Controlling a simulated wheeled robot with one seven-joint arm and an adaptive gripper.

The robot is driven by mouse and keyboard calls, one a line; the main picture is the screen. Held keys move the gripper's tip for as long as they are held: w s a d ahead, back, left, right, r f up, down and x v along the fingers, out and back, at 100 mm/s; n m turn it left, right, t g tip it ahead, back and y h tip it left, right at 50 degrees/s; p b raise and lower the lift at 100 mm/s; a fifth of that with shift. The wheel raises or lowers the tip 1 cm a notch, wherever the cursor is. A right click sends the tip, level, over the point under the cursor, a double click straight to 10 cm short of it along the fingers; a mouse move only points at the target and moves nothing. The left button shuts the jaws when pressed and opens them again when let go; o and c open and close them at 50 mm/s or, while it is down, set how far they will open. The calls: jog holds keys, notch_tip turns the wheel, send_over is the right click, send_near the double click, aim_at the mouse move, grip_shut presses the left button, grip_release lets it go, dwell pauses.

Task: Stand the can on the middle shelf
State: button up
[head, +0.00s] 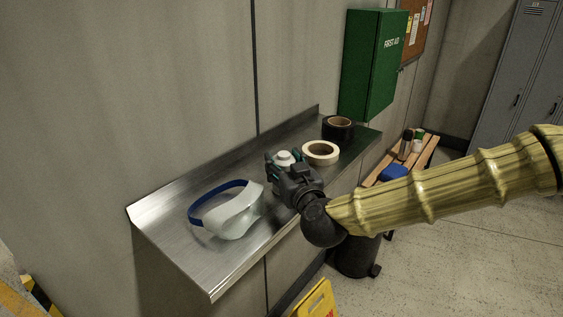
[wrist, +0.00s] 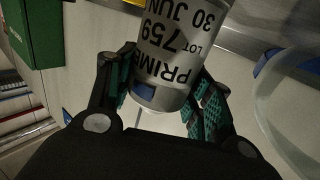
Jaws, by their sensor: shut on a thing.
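The can is a grey-white cylinder with a black printed label; in the wrist view the can (wrist: 172,55) sits between my two teal-padded fingers. In the head view only its pale top (head: 284,157) and a little of its side show behind my gripper (head: 286,166). My gripper is shut on the can, over the back half of a steel wall shelf (head: 190,262). My gripper hides the can's base in the head view, so I cannot tell whether it touches the shelf. No other shelf level is clear in view.
A clear face shield (head: 238,216) with a blue strap lies left of my gripper. A cream tape roll (head: 320,153) and a black tape roll (head: 338,128) lie to the right. A green first aid cabinet (head: 370,65) hangs above the shelf's right end. The shelf's front left is bare.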

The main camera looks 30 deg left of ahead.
jog(key=o, duration=1.3)
jog(key=shift+o, duration=0.2)
